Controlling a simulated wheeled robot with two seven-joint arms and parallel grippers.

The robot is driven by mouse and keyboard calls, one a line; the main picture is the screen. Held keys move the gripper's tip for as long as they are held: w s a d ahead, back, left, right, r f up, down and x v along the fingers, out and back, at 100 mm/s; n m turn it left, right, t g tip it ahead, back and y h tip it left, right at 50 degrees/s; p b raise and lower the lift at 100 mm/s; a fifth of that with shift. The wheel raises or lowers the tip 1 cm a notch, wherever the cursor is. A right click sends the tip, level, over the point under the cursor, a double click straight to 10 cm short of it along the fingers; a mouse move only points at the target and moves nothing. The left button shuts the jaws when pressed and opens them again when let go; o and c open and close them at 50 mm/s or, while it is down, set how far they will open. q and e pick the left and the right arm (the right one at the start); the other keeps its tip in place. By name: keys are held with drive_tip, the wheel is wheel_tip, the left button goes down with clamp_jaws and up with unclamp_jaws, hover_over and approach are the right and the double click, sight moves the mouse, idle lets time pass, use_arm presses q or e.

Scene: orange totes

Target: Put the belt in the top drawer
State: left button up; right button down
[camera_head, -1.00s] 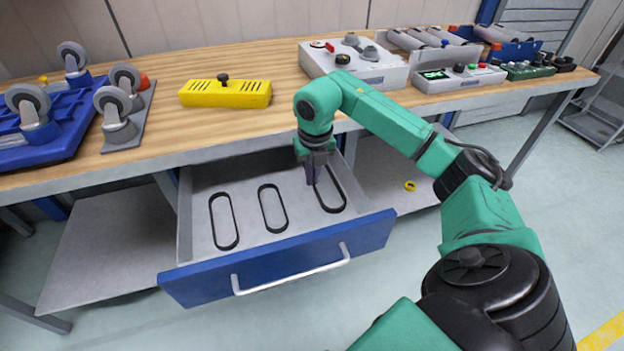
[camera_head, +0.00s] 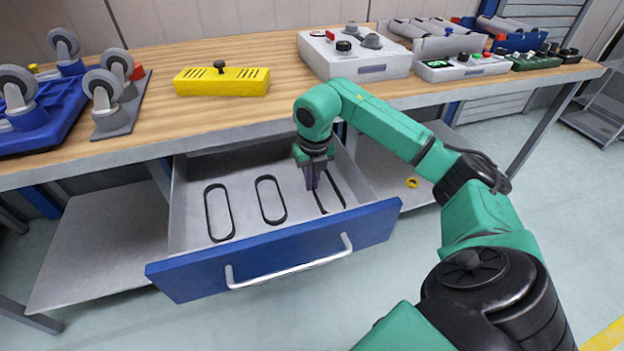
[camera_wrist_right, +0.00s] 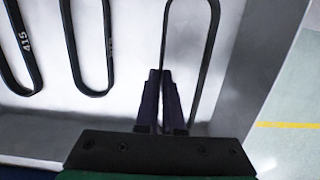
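The blue-fronted drawer (camera_head: 285,255) under the bench is pulled out. Three black belt loops lie in it: a left one (camera_head: 207,212), a middle one (camera_head: 258,200) and a right one (camera_head: 336,188). My right gripper (camera_head: 313,188) points down inside the drawer at the right belt's left strand. In the right wrist view its two dark fingers (camera_wrist_right: 161,76) are close together with this strand (camera_wrist_right: 165,40) running between their tips. The right belt's near end is partly hidden by the fingers. My left gripper is out of view.
The wooden bench top (camera_head: 285,85) above the drawer holds a yellow box (camera_head: 222,82), a grey control box (camera_head: 355,58) and caster wheels on a blue base (camera_head: 45,125). The drawer walls and bench edge stand close around my right gripper. A small yellow ring (camera_head: 412,183) lies at the right.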

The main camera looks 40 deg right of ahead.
drive_tip(key=shift+f+b, duration=0.65)
drive_tip(key=shift+f, duration=0.6)
drive_tip(key=shift+f, duration=0.25)
drive_tip(key=c, duration=1)
unclamp_jaws()
drive_tip(key=shift+o, duration=0.2)
drive_tip(key=shift+r, duration=0.1)
drive_tip(key=shift+r+p, duration=2.95)
drive_tip(key=shift+r, duration=0.5)
